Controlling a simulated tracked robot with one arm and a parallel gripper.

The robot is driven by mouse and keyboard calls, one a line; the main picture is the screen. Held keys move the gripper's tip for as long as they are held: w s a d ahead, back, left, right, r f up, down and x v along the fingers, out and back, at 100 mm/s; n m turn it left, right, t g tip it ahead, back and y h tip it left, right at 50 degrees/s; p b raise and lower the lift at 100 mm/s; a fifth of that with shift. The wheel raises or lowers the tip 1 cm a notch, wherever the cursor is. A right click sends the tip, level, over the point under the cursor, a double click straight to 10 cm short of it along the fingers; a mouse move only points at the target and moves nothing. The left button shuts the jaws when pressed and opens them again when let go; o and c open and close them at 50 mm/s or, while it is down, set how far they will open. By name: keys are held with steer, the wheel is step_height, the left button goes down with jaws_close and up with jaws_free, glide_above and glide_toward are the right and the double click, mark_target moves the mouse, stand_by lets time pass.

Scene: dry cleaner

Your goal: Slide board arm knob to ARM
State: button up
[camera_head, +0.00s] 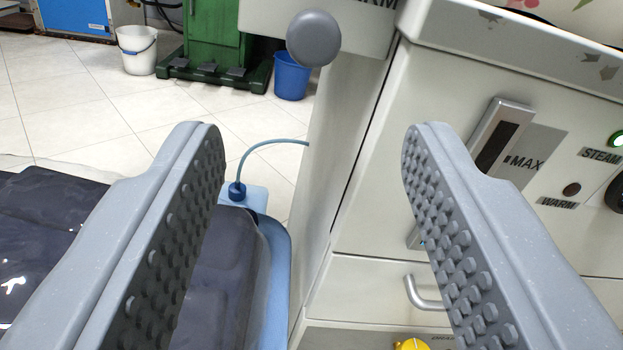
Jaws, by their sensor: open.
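A round grey knob (314,38) shows near the top of the view, in front of a pale panel (268,22). Dark letters reading "ARM" (382,4) are on the panel to the knob's right, cut by the top edge of the picture. My gripper (308,150) is open and empty, with its studded fingers wide apart. The knob appears above the gap between the fingertips, beyond them and apart from them. Any slot or track behind the knob is out of view.
Dark glossy cloth (45,215) lies at left beside a blue edge (278,245). Buckets, white (137,50) and blue (292,78), stand on the tiled floor behind.

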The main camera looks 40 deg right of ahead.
mark_target(313, 32)
steer(key=shift+s+a, duration=0.1)
steer(key=shift+s, duration=0.1)
jaws_close()
steer(key=w+a+r+n+g+y+p, duration=0.1)
steer(key=w+a+r+n, duration=0.3)
steer(key=n, duration=0.7)
steer(key=w+d+f+b, duration=0.2)
steer(key=w+d+b, duration=0.1)
steer(key=w+d, duration=0.3)
steer(key=shift+d, duration=0.45)
